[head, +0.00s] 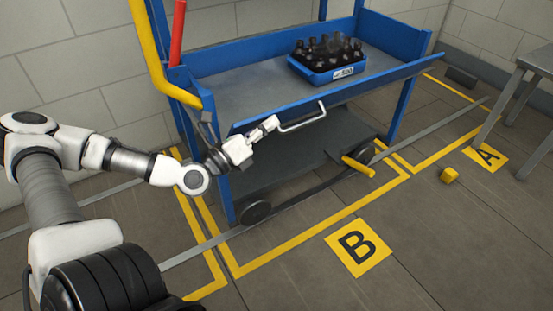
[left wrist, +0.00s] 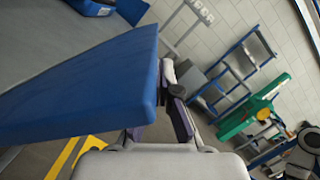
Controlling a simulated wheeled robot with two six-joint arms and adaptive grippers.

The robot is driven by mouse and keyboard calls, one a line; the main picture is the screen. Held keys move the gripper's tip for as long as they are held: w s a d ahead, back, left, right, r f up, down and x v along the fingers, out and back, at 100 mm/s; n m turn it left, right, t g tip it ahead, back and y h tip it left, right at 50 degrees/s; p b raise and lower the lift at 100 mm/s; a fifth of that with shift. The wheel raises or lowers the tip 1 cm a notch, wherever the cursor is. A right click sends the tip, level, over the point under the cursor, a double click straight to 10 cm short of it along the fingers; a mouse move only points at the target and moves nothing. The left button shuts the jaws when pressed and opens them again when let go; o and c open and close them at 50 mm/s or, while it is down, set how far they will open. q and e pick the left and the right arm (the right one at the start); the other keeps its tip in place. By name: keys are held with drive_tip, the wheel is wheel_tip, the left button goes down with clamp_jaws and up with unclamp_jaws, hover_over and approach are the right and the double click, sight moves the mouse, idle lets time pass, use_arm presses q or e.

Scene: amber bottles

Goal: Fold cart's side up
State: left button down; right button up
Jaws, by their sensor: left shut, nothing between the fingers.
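The blue cart (head: 187,92) stands against the wall with a grey top deck. Its long near side (head: 360,88) is a blue panel along the deck's front edge, seemingly tilted outward; its exact angle is hard to tell. A grey bar handle (head: 303,121) sits below the panel's edge. My left gripper (head: 272,123) is shut and empty, close to the panel's lower edge and the handle's left end; contact is unclear. In the left wrist view the blue panel (left wrist: 95,85) fills the left, beside my gripper's fingers (left wrist: 174,90). My right gripper is not in view.
A blue crate (head: 325,72) of dark bottles stands on the deck. The cart has a lower shelf (head: 270,168), a yellow pedal (head: 358,167) and wheels. Yellow floor lines surround it.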

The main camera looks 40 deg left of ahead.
use_arm(q)
drive_tip(key=r+n+p, duration=0.1)
drive_tip(key=a+r+n+p, duration=0.1)
drive_tip(key=p, duration=0.1)
drive_tip(key=shift+w+a+r+y, duration=0.15)
drive_tip(key=shift+w+a+y, duration=0.15)
drive_tip(key=shift+y, duration=0.1)
drive_tip(key=shift+w+a+n+p, duration=0.15)
drive_tip(key=shift+a+n+p, duration=0.15)
drive_tip(key=shift+n+p, duration=0.3)
